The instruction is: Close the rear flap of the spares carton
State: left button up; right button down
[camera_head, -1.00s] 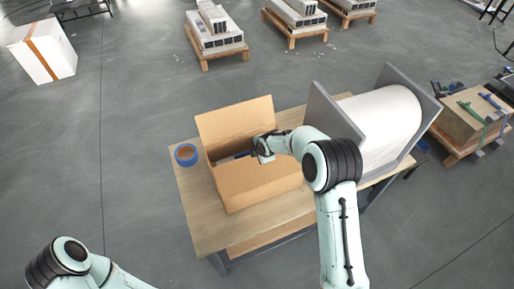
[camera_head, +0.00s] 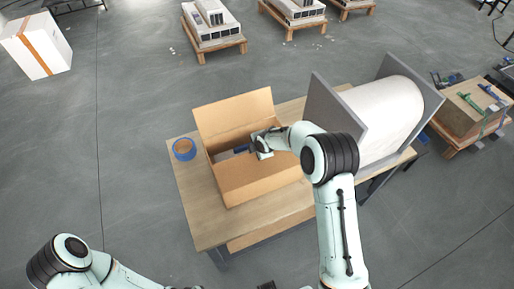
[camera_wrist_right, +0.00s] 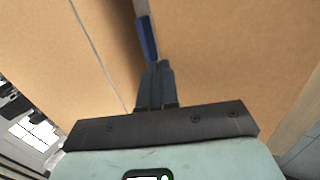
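The spares carton (camera_head: 262,181) is an open brown box on the table. Its rear flap (camera_head: 233,112) stands up along the far side, leaning slightly back. My right gripper (camera_head: 254,146) is at the right part of the opening, in front of the rear flap. In the right wrist view, the right gripper's dark fingers (camera_wrist_right: 156,68) look shut together, between two cardboard faces. A blue and grey item (camera_wrist_right: 148,38) shows just beyond the fingertips; I cannot tell if they touch it. My left arm is at the lower left, its gripper out of view.
A wooden table (camera_head: 196,208) carries the carton. A blue tape roll (camera_head: 184,149) lies left of the carton. Grey upright panels (camera_head: 333,105) with a white roll (camera_head: 383,118) stand to the right. The floor left of the table is clear.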

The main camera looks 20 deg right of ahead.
jog(key=shift+a, duration=0.1)
jog(key=shift+w+r+p, duration=0.1)
jog(key=shift+r+p, duration=0.2)
jog(key=shift+r, duration=0.55)
jog(key=r+p, duration=0.1)
jog(key=r, duration=0.3)
jog(key=shift+w+a+r+p, duration=0.15)
jog(key=shift+w+r+p, duration=0.05)
jog(key=shift+p, duration=0.2)
pick_arm(q)
jog(key=shift+w+d+r, duration=0.15)
jog(key=shift+w+r, duration=0.1)
jog(key=shift+r, duration=0.3)
jog(key=shift+w+d+r, duration=0.2)
jog(key=shift+w+r, duration=0.1)
jog(key=shift+r, duration=0.2)
jog(key=shift+w+d+r, duration=0.15)
jog(key=shift+w+r, duration=0.1)
jog(key=shift+r, duration=0.3)
pick_arm(e)
notch_tip(320, 180, up, 9)
jog(key=shift+s, duration=0.2)
jog(key=shift+r, duration=0.1)
